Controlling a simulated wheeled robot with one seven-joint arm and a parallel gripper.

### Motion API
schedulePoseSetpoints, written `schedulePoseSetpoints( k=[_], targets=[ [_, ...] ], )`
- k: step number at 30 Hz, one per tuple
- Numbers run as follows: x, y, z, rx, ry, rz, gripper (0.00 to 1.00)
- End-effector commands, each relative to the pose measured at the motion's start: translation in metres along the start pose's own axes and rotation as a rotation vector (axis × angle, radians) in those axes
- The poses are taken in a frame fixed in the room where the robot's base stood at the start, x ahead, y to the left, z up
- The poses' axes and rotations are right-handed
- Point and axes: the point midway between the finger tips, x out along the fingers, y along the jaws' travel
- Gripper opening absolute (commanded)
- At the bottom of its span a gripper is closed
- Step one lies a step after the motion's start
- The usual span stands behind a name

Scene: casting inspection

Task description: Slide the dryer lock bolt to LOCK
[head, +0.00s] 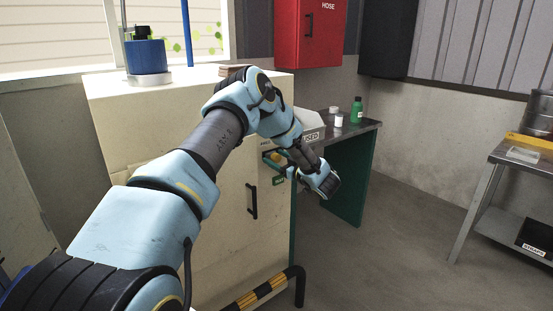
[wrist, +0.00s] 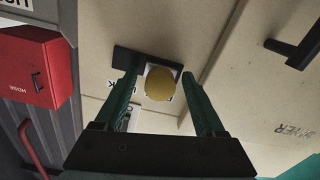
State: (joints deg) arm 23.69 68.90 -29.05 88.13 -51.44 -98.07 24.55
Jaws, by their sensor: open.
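The dryer (head: 225,195) is a cream cabinet with a black door handle (head: 252,201). Its lock bolt has a round yellow knob (wrist: 160,84), set on a black plate (wrist: 127,58) in the wrist view. In the head view the knob (head: 278,157) is small and partly crowded by my gripper (head: 281,163). My gripper (wrist: 161,77) is open, with one dark green finger on each side of the knob. Gaps show between knob and fingers in the wrist view; contact cannot be told. A white label with dark letters lies behind the knob, mostly covered. A green label (head: 278,181) sits below the bolt.
A dark-topped table (head: 355,127) with a green bottle (head: 356,110) and a white bin (head: 311,125) stands right of the dryer. A striped rail (head: 262,291) stands in front. A red hose box (head: 307,33) hangs behind.

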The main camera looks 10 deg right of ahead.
Motion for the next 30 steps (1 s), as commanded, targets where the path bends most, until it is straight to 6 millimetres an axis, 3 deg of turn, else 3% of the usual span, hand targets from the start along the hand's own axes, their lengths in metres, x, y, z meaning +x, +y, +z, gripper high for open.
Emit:
schedulePoseSetpoints(
  k=[2,21,30],
  targets=[
    [-0.0001,-0.0001,0.0001,0.0,0.0,0.0,0.71],
    [-0.0004,-0.0002,0.0,0.0,0.0,-0.001,0.0],
    [-0.0006,-0.0001,0.0,0.0,0.0,-0.001,0.0]
  ],
)
